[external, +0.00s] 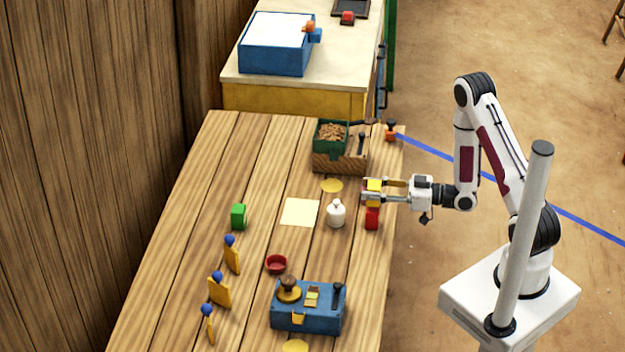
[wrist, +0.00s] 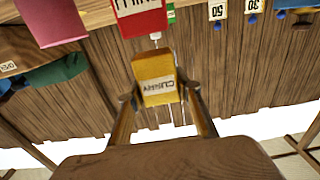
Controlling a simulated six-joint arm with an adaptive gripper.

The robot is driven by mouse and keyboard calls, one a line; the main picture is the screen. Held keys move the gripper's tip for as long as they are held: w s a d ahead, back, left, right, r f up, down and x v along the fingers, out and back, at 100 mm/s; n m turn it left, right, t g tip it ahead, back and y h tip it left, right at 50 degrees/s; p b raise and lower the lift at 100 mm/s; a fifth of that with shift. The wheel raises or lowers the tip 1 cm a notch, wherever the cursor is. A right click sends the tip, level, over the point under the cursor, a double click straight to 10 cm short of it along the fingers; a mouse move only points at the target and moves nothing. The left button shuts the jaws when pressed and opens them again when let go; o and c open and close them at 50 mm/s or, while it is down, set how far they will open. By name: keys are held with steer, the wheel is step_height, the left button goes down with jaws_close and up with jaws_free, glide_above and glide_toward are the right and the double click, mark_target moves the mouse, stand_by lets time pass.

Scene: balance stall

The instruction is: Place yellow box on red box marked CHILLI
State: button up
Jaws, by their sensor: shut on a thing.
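My gripper (external: 372,191) is shut on the yellow box (external: 374,185), with one finger on each side. In the wrist view the yellow box (wrist: 157,76) sits between my fingertips (wrist: 160,94), its dark-lettered label facing the camera. I cannot tell whether the two boxes touch.
A white jar (external: 336,213) stands just left of the red box. A wooden stand with a green bin (external: 330,136) is behind. A blue scale (external: 307,308), red dish (external: 276,263) and green box (external: 239,216) are elsewhere on the table. A pale square (external: 300,212) lies clear.

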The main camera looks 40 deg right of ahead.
steer(key=shift+f, duration=0.9)
steer(key=shift+f, duration=0.1)
steer(key=o, duration=1.2)
steer(key=shift+o, duration=0.2)
steer(key=v, duration=1.2)
steer(key=shift+r, duration=0.2)
steer(key=shift+w, duration=0.1)
